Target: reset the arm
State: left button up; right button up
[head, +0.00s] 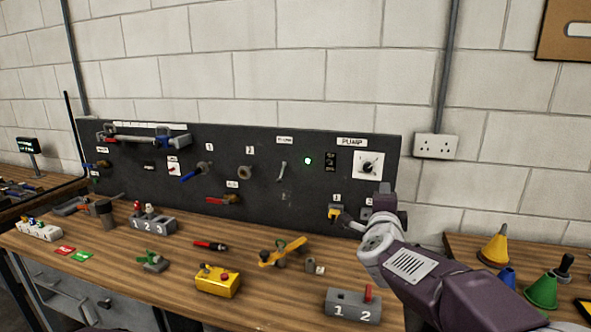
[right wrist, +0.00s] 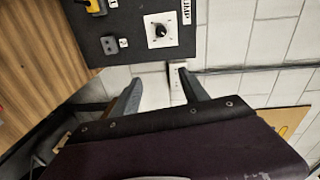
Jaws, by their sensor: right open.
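My right arm comes in from the lower right in the head view. Its gripper (head: 384,197) is raised in front of the right end of the black panel (head: 240,150). In the right wrist view the two fingers of this gripper (right wrist: 160,92) stand well apart with nothing between them. Beyond them are the pump dial (right wrist: 159,30) and the panel's edge, then white wall. My arm hides part of the panel's lower right corner in the head view. My left gripper is not in view.
The wooden bench (head: 130,285) carries a yellow box (head: 217,281), a grey block marked 1 2 (head: 352,306) and several small parts. A wall socket (head: 436,146) is right of the panel. Yellow and green funnels (head: 495,247) stand on the right bench.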

jog(key=s+a+f+n+g+y+p, duration=0.2)
jog(key=s+f+n+g+y, duration=0.15)
jog(key=s+f+n, duration=0.45)
jog(key=s+a+f+n+g+y+p, duration=0.2)
jog(key=s+f+n+g, duration=0.25)
jog(key=f, duration=0.65)
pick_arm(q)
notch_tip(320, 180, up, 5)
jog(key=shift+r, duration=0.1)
pick_arm(e)
jog(key=s+f+n+g, duration=0.3)
jog(key=s+f+n, duration=0.1)
jog(key=s, duration=0.5)
jog(key=s+f+n+g, duration=0.3)
jog(key=s+f, duration=0.3)
jog(key=s, duration=0.3)
jog(key=shift+n+g, duration=0.4)
jog(key=shift+n, duration=0.05)
jog(key=shift+d, duration=0.1)
